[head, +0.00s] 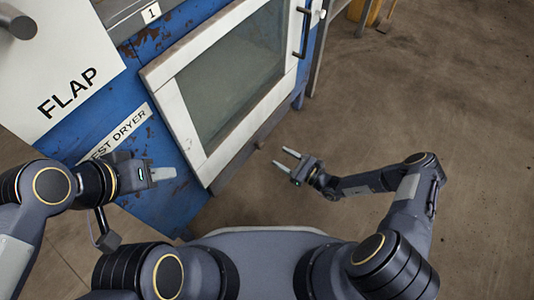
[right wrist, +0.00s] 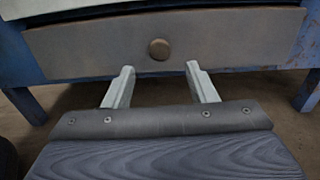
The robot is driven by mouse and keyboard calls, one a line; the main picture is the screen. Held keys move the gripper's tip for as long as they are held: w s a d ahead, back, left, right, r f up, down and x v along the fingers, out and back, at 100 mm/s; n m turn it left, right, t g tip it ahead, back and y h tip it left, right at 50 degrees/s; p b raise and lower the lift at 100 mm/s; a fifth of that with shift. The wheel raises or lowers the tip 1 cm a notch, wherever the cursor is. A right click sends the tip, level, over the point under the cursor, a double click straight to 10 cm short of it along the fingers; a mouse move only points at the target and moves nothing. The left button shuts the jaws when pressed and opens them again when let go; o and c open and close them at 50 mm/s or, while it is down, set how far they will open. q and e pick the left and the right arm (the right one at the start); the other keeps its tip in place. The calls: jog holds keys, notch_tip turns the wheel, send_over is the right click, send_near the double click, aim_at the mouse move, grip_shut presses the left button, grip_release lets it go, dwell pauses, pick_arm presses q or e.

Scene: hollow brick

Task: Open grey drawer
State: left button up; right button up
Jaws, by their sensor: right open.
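The grey drawer (head: 236,162) is a low, wide front under the glass door of the blue cabinet, and it looks closed. In the right wrist view its front (right wrist: 85,45) spans the top, with a round brown knob (right wrist: 159,49) in the middle. The knob also shows in the head view (head: 260,145). My right gripper (head: 279,158) is open and empty, pointing at the drawer. In the right wrist view its fingertips (right wrist: 160,68) lie to either side of the knob and just below it in the picture, apart from it. My left gripper (head: 163,174) is in front of the cabinet's blue side, its opening unclear.
The blue cabinet (head: 175,203) has a white-framed glass door (head: 235,75) with a dark handle (head: 304,32) above the drawer. A white panel marked FLAP (head: 65,60) stands at the upper left. The brown floor (head: 450,110) to the right is mostly clear.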

aim_at(263, 147)
jog(key=x, duration=0.2)
jog(key=b+x, duration=0.1)
jog(key=x, duration=0.1)
jog(key=b+x, duration=0.1)
jog(key=x, duration=0.1)
jog(key=shift+w+a+f, duration=0.15)
jog(key=shift+a+f, duration=0.1)
jog(key=shift+a, duration=0.15)
jog(key=shift+w+a+r, duration=0.1)
jog(key=shift+w+a, duration=0.25)
jog(key=shift+a, duration=0.05)
grip_shut()
